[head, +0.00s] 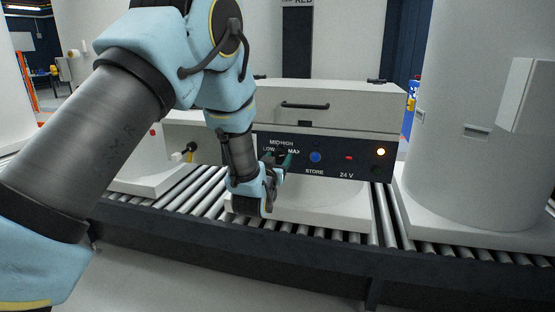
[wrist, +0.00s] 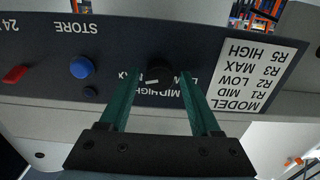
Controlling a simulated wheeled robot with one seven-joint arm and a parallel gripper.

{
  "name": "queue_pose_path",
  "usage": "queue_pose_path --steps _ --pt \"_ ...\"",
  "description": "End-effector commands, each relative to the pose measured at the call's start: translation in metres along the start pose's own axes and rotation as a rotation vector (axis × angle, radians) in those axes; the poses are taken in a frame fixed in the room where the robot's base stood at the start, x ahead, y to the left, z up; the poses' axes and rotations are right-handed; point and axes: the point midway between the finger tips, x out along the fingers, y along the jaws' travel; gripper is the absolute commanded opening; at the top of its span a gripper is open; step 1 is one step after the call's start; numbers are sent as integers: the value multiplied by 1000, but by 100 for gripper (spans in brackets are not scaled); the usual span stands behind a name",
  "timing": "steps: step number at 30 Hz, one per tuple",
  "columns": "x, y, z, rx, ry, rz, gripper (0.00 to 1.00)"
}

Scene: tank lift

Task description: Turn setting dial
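The setting dial (wrist: 160,74) is a black knob with a white mark on the dark control panel (wrist: 120,52). LOW, MID, HIGH and MAX are printed around it. The wrist view is upside down; the mark points to its lower left, towards the HIGH and MAX side, but the exact setting is unclear. My gripper (wrist: 159,78) is open, its two green fingers on either side of the dial with small gaps showing. In the head view my gripper (head: 277,163) is at the left part of the panel (head: 333,153) and hides the dial.
A blue STORE button (wrist: 82,68), a red switch (wrist: 15,74) and a lit yellow lamp (head: 381,152) are on the same panel. A white label (wrist: 253,76) lists models R1, R2, R3 and R5 with settings. A roller conveyor (head: 385,215) and a white tank (head: 470,120) stand nearby.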

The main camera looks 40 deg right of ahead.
Motion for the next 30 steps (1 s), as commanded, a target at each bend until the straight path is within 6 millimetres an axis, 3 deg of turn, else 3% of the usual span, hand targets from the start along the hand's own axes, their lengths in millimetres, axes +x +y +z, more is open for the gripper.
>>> queue_pose_path --steps 2,16,30 --pt "0 0 0 0 0 0 54" --pt "0 0 0 0 0 0 1" --pt "0 0 2 -69 1 -1 0"
